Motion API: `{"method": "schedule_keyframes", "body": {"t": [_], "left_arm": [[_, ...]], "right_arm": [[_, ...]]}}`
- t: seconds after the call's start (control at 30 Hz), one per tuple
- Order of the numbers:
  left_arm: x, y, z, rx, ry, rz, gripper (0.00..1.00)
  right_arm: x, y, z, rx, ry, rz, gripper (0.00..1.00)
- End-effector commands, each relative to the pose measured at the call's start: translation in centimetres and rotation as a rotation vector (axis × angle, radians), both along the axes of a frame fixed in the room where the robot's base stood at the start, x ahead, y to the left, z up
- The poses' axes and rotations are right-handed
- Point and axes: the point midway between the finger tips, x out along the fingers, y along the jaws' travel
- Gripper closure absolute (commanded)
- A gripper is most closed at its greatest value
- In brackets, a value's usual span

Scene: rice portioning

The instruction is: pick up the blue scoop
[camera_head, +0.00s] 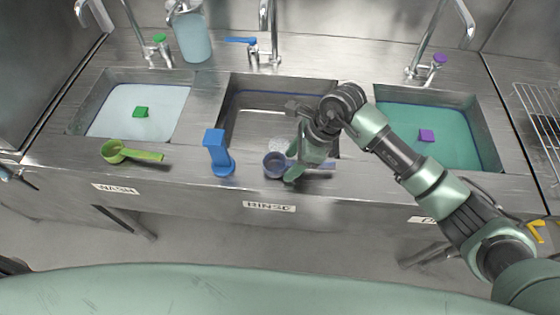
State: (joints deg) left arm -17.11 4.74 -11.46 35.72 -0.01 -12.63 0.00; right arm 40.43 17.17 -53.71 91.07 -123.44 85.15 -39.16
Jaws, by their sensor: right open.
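The blue scoop (274,165) lies on the front ledge of the steel counter, before the middle sink, above the RINSE label. Its round bowl is at the left and its blue handle (328,165) points right. My right gripper (292,163) is open and low over the scoop, with its green fingers close to where the bowl meets the handle. The gripper hides part of the handle, and I cannot tell whether the fingers touch it. My left gripper is not in view.
A blue upright brush-like object (219,153) stands left of the scoop. A green scoop (117,152) lies farther left. The left sink (187,108) and right sink (468,103) hold liquid and sponges. Faucets line the back. A wire rack (540,110) is at right.

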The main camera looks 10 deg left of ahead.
Motion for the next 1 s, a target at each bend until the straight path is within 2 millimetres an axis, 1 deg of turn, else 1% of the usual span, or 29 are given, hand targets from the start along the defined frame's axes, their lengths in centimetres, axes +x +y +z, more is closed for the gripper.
{"method": "schedule_keyframes", "body": {"t": [0.07,0.2,0.23,0.27,0.3,0.37,0.4,0.43,0.77,0.87,1.0], "left_arm": [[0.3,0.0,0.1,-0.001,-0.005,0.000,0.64],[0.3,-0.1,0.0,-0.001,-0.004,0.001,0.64],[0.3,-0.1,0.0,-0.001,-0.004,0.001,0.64],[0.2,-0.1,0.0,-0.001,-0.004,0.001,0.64],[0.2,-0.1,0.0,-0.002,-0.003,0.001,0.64],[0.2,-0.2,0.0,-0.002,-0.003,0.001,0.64],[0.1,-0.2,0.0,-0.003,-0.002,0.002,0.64],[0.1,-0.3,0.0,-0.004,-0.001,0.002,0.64],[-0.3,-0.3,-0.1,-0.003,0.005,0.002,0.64],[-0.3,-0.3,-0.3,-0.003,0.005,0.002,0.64],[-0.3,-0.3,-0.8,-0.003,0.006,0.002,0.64]], "right_arm": [[0.0,0.1,-0.2,0.000,-0.001,0.000,0.47],[0.1,0.1,-0.2,0.000,-0.002,-0.001,0.47],[0.1,0.1,-0.2,0.000,-0.002,-0.001,0.50],[0.1,0.0,-0.2,0.000,-0.002,-0.001,0.58],[0.1,0.0,-0.2,0.000,-0.002,-0.001,0.69],[0.1,0.0,-0.2,0.000,-0.002,-0.001,0.86],[0.1,0.0,-0.1,0.001,-0.002,-0.001,0.97],[0.1,0.0,-0.1,0.001,-0.002,-0.001,1.00],[0.1,0.0,0.0,0.001,-0.002,-0.001,1.00],[0.1,0.1,0.4,0.002,-0.003,0.000,1.00],[0.2,0.0,1.8,0.002,-0.006,0.000,1.00]]}}
